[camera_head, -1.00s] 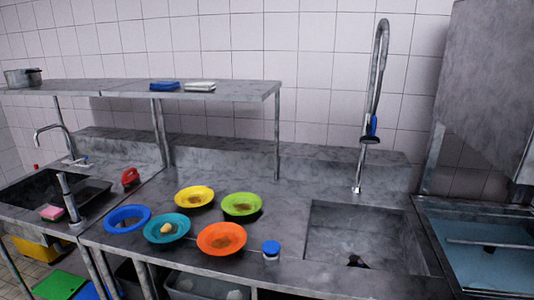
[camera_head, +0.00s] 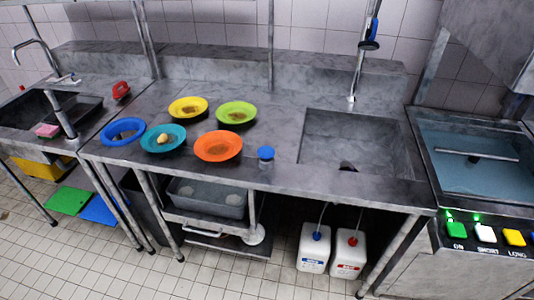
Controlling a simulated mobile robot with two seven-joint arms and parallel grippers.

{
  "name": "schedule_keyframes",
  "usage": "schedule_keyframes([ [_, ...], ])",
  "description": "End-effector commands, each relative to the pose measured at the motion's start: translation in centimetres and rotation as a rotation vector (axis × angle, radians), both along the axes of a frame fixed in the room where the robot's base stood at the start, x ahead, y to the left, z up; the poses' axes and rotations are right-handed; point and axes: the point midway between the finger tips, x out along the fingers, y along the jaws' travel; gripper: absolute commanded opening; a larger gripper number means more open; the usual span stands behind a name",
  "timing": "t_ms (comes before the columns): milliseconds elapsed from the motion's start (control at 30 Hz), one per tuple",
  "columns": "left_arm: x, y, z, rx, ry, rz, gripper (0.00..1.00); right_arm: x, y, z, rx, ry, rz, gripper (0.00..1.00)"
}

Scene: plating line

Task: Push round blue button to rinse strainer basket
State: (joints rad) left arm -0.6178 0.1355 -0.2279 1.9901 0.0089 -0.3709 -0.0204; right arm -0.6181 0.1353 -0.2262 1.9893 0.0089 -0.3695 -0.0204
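A small round blue-topped object (camera_head: 266,153) stands on the steel counter to the right of the orange plate and left of the right sink basin; it looks like a button or a cap, I cannot tell which. The right sink basin (camera_head: 330,135) has a small dark shape (camera_head: 348,168) at its front edge, too small to identify. I cannot make out a strainer basket for certain. Neither of my grippers is in view.
Yellow (camera_head: 188,102), green (camera_head: 236,107), teal (camera_head: 150,148), orange (camera_head: 218,157) and blue (camera_head: 110,139) dishes sit on the counter. A spray hose (camera_head: 357,70) hangs behind the sink. A machine (camera_head: 480,230) at right has green, white and yellow buttons. White canisters (camera_head: 313,255) stand below.

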Motion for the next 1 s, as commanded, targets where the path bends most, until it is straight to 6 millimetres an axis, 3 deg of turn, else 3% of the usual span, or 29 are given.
schedule_keyframes([
  [33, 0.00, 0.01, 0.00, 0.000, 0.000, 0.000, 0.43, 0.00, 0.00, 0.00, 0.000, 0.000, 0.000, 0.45],
  [233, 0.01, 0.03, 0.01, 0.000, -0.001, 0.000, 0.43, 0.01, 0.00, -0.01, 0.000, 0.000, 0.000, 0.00],
  [1000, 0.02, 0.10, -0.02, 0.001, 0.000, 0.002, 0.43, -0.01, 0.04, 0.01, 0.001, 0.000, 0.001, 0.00],
])
